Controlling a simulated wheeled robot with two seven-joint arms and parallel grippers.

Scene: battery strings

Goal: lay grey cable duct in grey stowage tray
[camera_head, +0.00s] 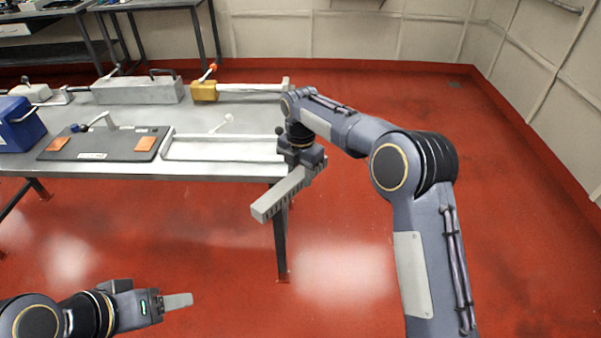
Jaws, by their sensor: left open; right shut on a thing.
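The grey cable duct (268,207) is a slotted grey bar. My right gripper (298,173) is shut on it near its far end, and the duct slants down toward the lower left, in front of the table's right end. The grey stowage tray (220,159) is a long, shallow, pale tray on the table, just left of my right gripper. A thin rod with a white knob shows at the tray. My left gripper (180,301) is open and empty at the lower left, over the floor and away from the table.
The grey table (120,165) also carries a black board (105,143) with orange pads, a blue box (20,125), a long grey box (137,90) and a yellow block (204,91) with a red-knobbed lever. The red floor is clear in front and to the right.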

